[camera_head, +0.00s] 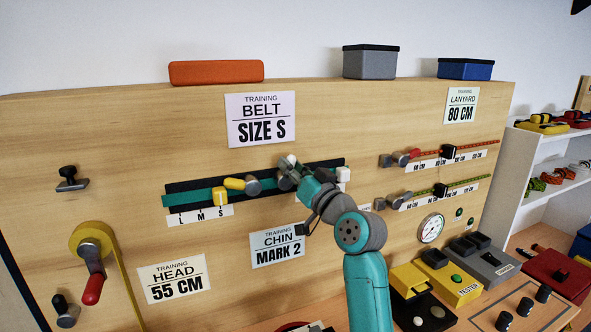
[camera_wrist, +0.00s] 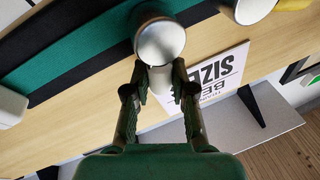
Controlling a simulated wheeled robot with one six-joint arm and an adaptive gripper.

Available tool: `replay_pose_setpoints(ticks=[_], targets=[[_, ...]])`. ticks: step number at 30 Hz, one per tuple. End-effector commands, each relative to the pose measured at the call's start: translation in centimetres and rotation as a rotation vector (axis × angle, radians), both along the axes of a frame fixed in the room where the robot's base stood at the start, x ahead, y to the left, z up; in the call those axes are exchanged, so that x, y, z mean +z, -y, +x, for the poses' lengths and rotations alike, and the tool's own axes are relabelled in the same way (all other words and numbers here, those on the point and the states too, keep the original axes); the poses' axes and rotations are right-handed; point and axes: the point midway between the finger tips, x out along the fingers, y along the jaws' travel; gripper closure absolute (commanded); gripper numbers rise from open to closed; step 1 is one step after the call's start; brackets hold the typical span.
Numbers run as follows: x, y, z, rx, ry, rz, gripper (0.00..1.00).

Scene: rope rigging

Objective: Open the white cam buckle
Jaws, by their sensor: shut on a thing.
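The white cam buckle's lever (camera_wrist: 160,82) shows between my two fingers in the wrist view, below a round metal-faced pivot (camera_wrist: 161,43) on the green belt strap. In the head view a bit of the white lever (camera_head: 290,159) shows above my fingers; the rest is hidden behind them. My gripper (camera_head: 288,176) is at the middle of the belt strap (camera_head: 172,200), its fingers shut on the lever. It also shows in the wrist view (camera_wrist: 158,68). I cannot tell the lever's exact angle.
A yellow buckle (camera_head: 236,184) sits left of my gripper on the same belt. A white block (camera_head: 343,174) is at the strap's right. The SIZE S sign (camera_head: 260,119) hangs above. Lanyard rails (camera_head: 447,158) are at the right, and a cluttered bench lies below.

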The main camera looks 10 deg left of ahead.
Motion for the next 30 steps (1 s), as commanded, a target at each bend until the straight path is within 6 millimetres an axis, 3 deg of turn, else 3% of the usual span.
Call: replay_pose_setpoints(ticks=[12,30], targets=[[0.28,-0.83,-0.54,-0.001,0.145,-0.215,1.0],[0.27,-1.08,-0.71,0.0,0.183,-0.271,1.0]])
